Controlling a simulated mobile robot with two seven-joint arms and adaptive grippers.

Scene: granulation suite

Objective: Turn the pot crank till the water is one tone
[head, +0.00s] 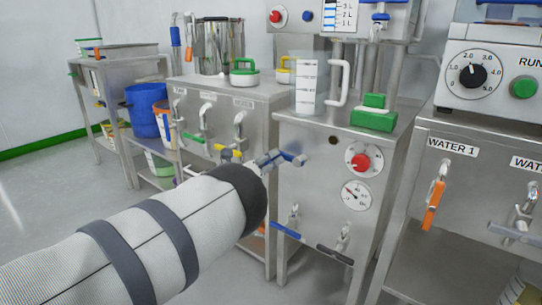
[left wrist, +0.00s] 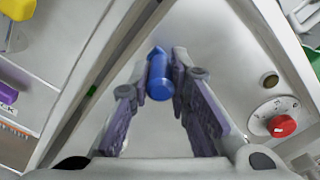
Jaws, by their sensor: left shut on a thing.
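My left gripper (head: 280,158) reaches in front of the steel cabinet with the red knob, its wrist covering part of the front. In the left wrist view my left gripper (left wrist: 160,85) has its two purple-padded fingers on either side of a blue cylindrical handle (left wrist: 160,76) and is shut on it. What this handle joins to is hidden, so I cannot tell whether it is the pot crank. A tall shiny pot-like vessel (head: 218,45) stands on the bench behind. The water's tone cannot be seen. My right gripper is not in view.
The cabinet carries a red knob (head: 361,161), a gauge (head: 356,195) and taps with blue (head: 286,230) and black levers below. A clear measuring jug (head: 308,82) and green block (head: 374,119) stand on top. An orange-handled tap (head: 434,205) is at right. Grey floor is open at left.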

